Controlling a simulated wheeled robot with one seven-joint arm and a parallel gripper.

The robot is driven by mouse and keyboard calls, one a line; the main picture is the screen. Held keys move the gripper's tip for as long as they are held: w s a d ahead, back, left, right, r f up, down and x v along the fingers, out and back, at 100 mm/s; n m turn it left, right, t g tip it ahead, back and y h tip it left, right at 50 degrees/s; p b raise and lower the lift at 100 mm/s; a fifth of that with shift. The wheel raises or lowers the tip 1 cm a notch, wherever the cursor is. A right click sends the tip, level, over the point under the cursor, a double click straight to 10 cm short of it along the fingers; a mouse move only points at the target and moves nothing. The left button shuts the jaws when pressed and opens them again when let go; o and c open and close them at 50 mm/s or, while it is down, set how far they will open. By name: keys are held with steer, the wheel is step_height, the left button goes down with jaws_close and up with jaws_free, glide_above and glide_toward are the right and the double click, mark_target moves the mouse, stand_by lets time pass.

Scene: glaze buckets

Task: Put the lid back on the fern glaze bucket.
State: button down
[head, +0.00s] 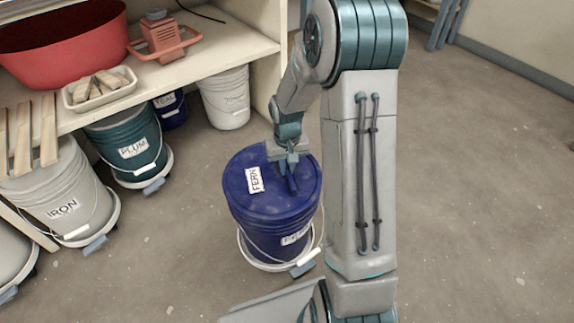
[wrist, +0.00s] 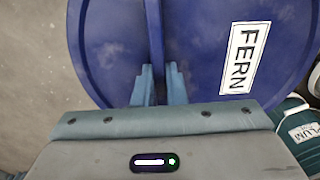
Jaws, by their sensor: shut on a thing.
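The fern glaze bucket (head: 268,222) is dark blue and stands on a wheeled dolly on the floor, with a FERN label on its side. The blue lid (head: 241,180), labelled FERN on top, lies over the bucket's mouth; I cannot tell whether it is pressed fully down. The lid (wrist: 105,45) also fills much of the wrist view, with a raised blue handle bar (wrist: 155,35) across it. My gripper (head: 291,178) is above the lid, shut on this handle. In the wrist view my gripper's fingers (wrist: 160,85) stand either side of the bar.
A shelf (head: 215,45) at the left holds a red basin (head: 65,50) and a tray of wooden pieces (head: 100,90). Floor is clear at the right.

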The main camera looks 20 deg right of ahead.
stand_by(0.3)
steer(key=c, duration=0.9)
jaws_free()
steer(key=shift+r, duration=0.1)
steer(key=shift+r+p, duration=2.95)
steer(key=shift+r, duration=0.45)
jaws_close()
